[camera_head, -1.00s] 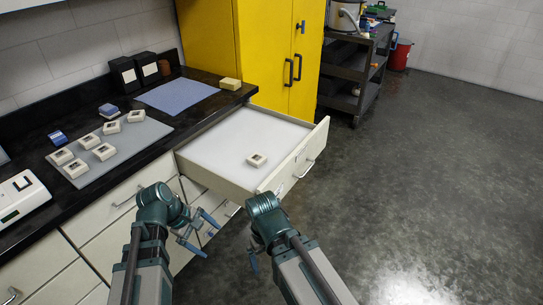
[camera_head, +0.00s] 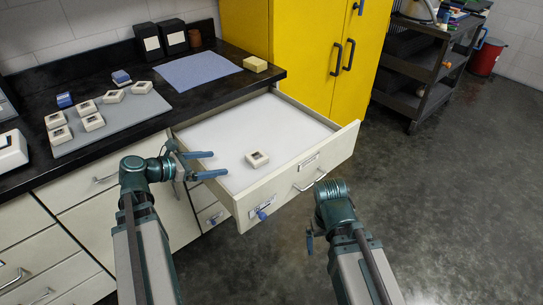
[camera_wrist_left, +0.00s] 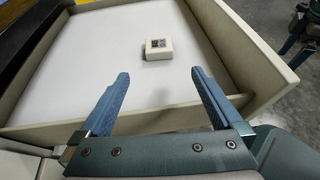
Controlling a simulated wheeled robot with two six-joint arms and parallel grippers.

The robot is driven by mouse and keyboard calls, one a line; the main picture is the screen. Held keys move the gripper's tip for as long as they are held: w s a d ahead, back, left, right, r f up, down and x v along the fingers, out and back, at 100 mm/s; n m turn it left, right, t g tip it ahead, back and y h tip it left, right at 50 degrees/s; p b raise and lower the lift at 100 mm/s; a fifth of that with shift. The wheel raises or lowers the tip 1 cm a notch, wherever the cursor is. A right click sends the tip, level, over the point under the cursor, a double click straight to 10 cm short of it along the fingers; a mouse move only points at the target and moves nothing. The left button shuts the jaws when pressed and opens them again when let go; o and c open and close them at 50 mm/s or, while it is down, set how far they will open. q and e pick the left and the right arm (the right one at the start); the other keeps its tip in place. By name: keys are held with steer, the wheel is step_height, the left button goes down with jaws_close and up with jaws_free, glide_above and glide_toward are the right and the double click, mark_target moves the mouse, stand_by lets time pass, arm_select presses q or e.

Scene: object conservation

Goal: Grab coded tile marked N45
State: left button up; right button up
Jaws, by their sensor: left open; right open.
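A small cream tile (camera_head: 257,159) with a dark coded face lies alone in the open drawer (camera_head: 290,118). It also shows in the left wrist view (camera_wrist_left: 158,49), beyond and between my fingertips; its marking is too small to read. My left gripper (camera_head: 219,164) is open and empty at the drawer's left side, apart from the tile and pointing toward it. Its fingers also show spread in the left wrist view (camera_wrist_left: 160,82). My right gripper (camera_head: 287,226) is open and low in front of the drawer. Several similar tiles (camera_head: 92,121) lie on a grey mat (camera_head: 125,118) on the counter.
A blue cloth (camera_head: 198,71), a yellow sponge (camera_head: 255,64) and black boxes (camera_head: 160,40) are on the black counter. A yellow cabinet (camera_head: 310,40) stands behind the drawer. A dark cart (camera_head: 425,65) is at the back right. The floor at right is clear.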

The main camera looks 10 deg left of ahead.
arm_select(q)
steer(key=shift+w, duration=0.1)
steer(key=b, duration=0.3)
glide_toward(250, 159)
steer(key=x, duration=0.3)
steer(key=shift+d, duration=0.15)
steer(key=shift+w+d, duration=0.25)
steer(key=shift+w, duration=0.05)
steer(key=b+x, duration=0.1)
steer(key=x, duration=0.1)
steer(key=b+x, duration=0.1)
steer(key=x, duration=0.2)
steer(key=shift+a+f+b, duration=0.1)
steer(key=shift+f+b, duration=0.2)
steer(key=shift+b, duration=0.1)
steer(key=c, duration=1.5)
